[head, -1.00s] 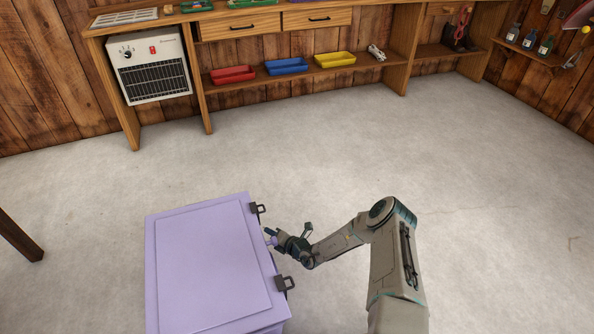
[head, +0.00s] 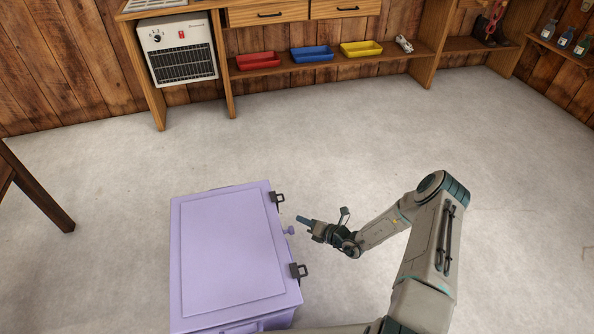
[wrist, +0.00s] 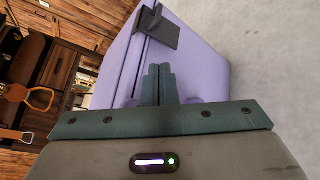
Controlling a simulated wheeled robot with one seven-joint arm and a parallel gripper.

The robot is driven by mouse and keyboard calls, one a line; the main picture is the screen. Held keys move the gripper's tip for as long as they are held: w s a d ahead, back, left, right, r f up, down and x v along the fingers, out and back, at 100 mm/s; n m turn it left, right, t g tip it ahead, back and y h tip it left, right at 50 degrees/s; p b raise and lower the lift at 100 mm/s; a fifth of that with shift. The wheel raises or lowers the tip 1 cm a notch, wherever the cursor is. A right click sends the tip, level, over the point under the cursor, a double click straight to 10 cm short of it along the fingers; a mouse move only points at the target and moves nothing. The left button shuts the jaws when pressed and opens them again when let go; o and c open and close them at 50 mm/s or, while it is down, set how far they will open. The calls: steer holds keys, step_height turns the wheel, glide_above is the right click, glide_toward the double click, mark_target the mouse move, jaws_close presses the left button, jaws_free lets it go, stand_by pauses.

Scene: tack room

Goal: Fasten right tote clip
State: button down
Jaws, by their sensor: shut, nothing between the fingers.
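The lilac tote (head: 228,255) stands on the floor with its lid down. Two dark clips sit on its right side, a far clip (head: 277,198) and a near clip (head: 298,271). A lilac knob (head: 289,230) sticks out between them. My gripper (head: 300,219) is beside that side, just right of the knob, with its fingers together and empty. In the wrist view the fingertips (wrist: 159,70) point at the tote wall (wrist: 200,65). One dark clip (wrist: 160,28) shows just beyond them, sticking out from the wall. I cannot tell whether either clip is latched.
A wooden bench with a heater (head: 180,55) stands along the back wall. Its shelf holds a red tray (head: 258,62), a blue tray (head: 312,55) and a yellow tray (head: 361,49). A dark table leg (head: 45,195) is at left.

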steer(key=s+a+r+n+g+p, duration=0.1)
steer(key=r+n, duration=0.4)
steer(key=r, duration=0.5)
steer(key=s+a+r+n+g+p, duration=0.1)
steer(key=s+r+n+g+p, duration=0.2)
steer(key=r, duration=0.7)
steer(key=s+a+r+n+g+p, duration=0.1)
steer(key=s+r+n+g+p, duration=0.1)
steer(key=r+n+g+p, duration=0.3)
step_height(320, 180, up, 5)
steer(key=n, duration=0.4)
steer(key=shift+s+y, duration=0.15)
steer(key=shift+y, duration=0.25)
